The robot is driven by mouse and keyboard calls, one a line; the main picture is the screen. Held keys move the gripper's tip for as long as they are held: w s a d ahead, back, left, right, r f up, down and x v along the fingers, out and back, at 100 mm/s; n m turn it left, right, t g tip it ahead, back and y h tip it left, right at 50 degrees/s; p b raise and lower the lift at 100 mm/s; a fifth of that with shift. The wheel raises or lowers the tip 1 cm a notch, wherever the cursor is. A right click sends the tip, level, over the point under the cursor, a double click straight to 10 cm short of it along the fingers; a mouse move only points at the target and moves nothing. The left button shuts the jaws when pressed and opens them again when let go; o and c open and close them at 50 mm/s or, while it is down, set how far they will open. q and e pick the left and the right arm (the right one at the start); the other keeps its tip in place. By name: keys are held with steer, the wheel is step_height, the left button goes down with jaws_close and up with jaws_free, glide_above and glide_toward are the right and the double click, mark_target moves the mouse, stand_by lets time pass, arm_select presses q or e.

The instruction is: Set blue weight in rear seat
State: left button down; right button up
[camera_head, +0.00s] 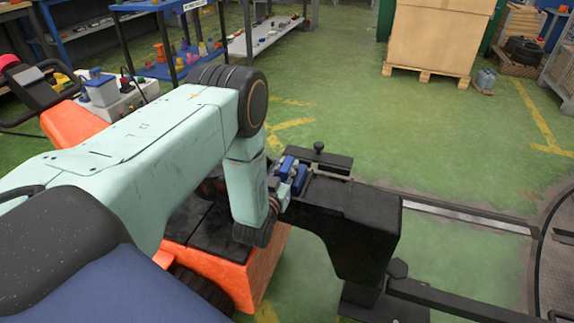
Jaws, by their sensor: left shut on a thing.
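My left arm comes in from the left and bends down to the black stand. My left gripper (290,180) is at the near left end of the stand's top, mostly hidden behind the wrist. It is shut on the blue weight (289,163), of which a small blue part shows. The weight is at the black stand's upper frame (325,188), close to a black knob; I cannot tell whether it touches a seat. The rear seat itself is not clearly seen. My right gripper is not in view.
An orange block with a black top (215,255) lies under my arm. A rail (460,213) runs right to the round turntable (560,250). A lower black bar (440,298) leaves the stand's foot. A crate on a pallet (435,40) stands behind; green floor between is clear.

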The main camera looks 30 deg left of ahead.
arm_select(q)
steer(key=shift+r, duration=0.15)
steer(key=c, duration=1.6)
jaws_free()
steer(key=shift+s+f, duration=0.1)
steer(key=shift+f, duration=0.15)
steer(key=o, duration=0.4)
steer(key=shift+o, duration=0.2)
steer(key=shift+r, duration=0.15)
